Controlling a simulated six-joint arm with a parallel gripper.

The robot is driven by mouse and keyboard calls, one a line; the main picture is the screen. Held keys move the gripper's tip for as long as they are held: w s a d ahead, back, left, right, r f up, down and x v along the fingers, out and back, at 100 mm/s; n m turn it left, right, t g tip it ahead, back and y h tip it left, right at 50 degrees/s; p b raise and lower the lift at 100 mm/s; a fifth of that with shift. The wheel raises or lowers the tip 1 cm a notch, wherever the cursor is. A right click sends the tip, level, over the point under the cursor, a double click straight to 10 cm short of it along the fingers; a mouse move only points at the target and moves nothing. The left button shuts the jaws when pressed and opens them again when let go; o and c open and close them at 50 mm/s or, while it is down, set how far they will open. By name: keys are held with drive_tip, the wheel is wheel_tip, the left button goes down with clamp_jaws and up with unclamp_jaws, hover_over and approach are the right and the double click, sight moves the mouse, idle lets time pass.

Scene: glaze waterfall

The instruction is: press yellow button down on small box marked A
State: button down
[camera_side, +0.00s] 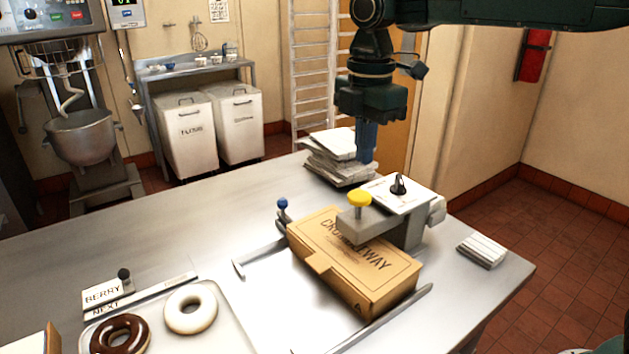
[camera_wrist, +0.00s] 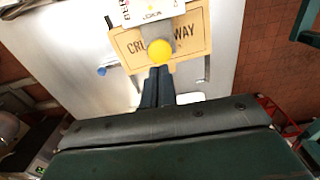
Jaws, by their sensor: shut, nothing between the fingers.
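The yellow button (camera_side: 359,198) is a round cap on the arm of a grey press (camera_side: 402,232). It stands up above the tan cardboard box (camera_side: 390,270), whose lid has dark lettering partly hidden by the press. A small mark that looks like an A shows on the box's near side. The wrist view also shows the yellow button (camera_wrist: 160,50) and the box (camera_wrist: 200,34). My gripper (camera_side: 366,158) points down with its blue fingers shut and empty. It is above the button and apart from it in the side view. In the wrist view, my fingertips (camera_wrist: 158,70) appear just below the button.
A black knob (camera_side: 398,185) stands on the press's white top plate. A blue knob (camera_side: 283,204) is left of the box. Stacked flat boxes (camera_side: 338,158) lie behind. Donuts (camera_side: 191,308) sit on a tray at the front left. The table's left middle is clear.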

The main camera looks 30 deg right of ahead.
sight(362, 193)
drive_tip(key=shift+f, duration=2.9)
drive_tip(key=shift+f, duration=1.55)
drive_tip(key=shift+r, duration=0.1)
wheel_tip(362, 193, up, 15)
drive_tip(key=shift+s+d, duration=0.1)
